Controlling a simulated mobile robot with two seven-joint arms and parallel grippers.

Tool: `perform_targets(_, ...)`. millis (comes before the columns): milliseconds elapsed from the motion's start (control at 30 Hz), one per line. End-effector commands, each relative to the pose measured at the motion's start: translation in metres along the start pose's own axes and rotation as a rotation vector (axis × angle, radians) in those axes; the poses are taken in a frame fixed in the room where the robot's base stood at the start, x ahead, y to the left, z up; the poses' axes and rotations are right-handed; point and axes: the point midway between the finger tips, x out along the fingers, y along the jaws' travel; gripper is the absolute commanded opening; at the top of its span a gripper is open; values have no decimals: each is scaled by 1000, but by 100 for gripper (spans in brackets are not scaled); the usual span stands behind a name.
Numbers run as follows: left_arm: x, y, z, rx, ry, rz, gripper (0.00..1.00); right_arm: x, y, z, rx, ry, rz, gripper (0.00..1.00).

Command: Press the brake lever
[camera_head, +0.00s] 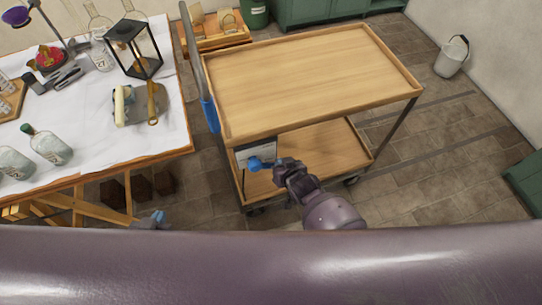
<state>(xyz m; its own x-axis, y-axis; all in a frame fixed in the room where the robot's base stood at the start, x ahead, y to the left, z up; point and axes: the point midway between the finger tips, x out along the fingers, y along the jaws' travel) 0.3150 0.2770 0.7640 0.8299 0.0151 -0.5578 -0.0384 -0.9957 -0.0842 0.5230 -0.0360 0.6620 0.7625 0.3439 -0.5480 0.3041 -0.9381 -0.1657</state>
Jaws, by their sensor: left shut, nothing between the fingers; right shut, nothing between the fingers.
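The wooden-topped cart (310,75) stands in the middle, with a grey push bar (192,45) at its left end. A blue piece (211,114) sits on that bar near the front corner; I cannot tell whether it is the brake lever or a grip. My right gripper (262,164) is shut and empty, in front of a pale panel (242,157) below the top tray. I cannot tell whether it touches the panel. My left gripper (152,220) is shut and empty, low beside the table, mostly hidden by my own body.
A cloth-covered table (150,115) on the left holds bottles, a lantern (134,50) and tools. A crate (212,42) stands behind the cart, and a bucket (452,57) at the back right.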

Motion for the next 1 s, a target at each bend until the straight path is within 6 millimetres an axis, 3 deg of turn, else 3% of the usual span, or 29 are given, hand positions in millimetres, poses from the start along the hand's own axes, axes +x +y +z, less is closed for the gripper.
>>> perform_targets(800,5,1,2,1,1,2,0,5,0,10,0,-7,1,0)
perform_targets(1000,2,0,-5,1,8,1,0,2,1,3,-1,-5,1,0)
